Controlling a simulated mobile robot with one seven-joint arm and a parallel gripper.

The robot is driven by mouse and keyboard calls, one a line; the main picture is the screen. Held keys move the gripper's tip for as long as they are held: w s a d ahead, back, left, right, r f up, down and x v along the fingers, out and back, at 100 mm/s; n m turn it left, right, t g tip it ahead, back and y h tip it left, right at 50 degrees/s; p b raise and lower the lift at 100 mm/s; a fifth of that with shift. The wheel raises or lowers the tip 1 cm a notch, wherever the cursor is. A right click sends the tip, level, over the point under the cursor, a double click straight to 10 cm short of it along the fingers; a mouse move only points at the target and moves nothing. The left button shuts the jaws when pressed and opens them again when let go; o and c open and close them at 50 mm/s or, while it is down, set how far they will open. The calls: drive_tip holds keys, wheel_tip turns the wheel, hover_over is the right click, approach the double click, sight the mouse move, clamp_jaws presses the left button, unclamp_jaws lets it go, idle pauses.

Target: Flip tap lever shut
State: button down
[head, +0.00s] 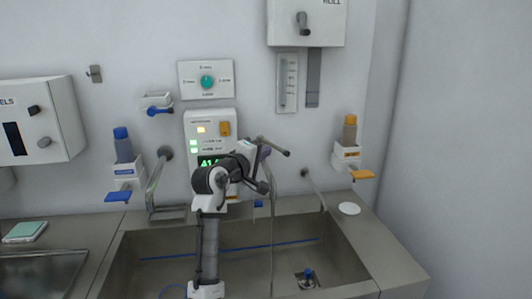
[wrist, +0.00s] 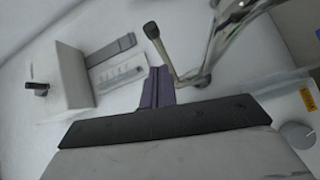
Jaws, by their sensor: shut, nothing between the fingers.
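The tap lever (wrist: 167,52) is a thin metal rod with a black tip, standing out from the chrome tap (wrist: 226,38) in the wrist view. In the head view the lever (head: 273,146) juts out beside my gripper (head: 263,156), above the sink. My gripper's purple fingers (wrist: 157,87) are shut with nothing between them. They appear close beside the lever on its left in the wrist view; I cannot tell whether they touch it. My arm hides part of the tap in the head view. A thin pale vertical streak (head: 271,240) drops into the sink below it.
The steel sink (head: 345,258) spans the front. A lit control panel (head: 224,122) is behind my arm. Dispensers with blue (head: 122,145) and orange (head: 350,134) bottles hang either side. A bent pipe (head: 155,186) stands left of my arm. A white disc (head: 349,208) lies on the right rim.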

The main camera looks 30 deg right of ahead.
drive_tip(key=s+a+b, duration=0.2)
drive_tip(key=s+b, duration=0.1)
drive_tip(key=s, duration=0.7)
drive_tip(key=shift+a+r, duration=0.25)
drive_tip(key=shift+r, duration=0.1)
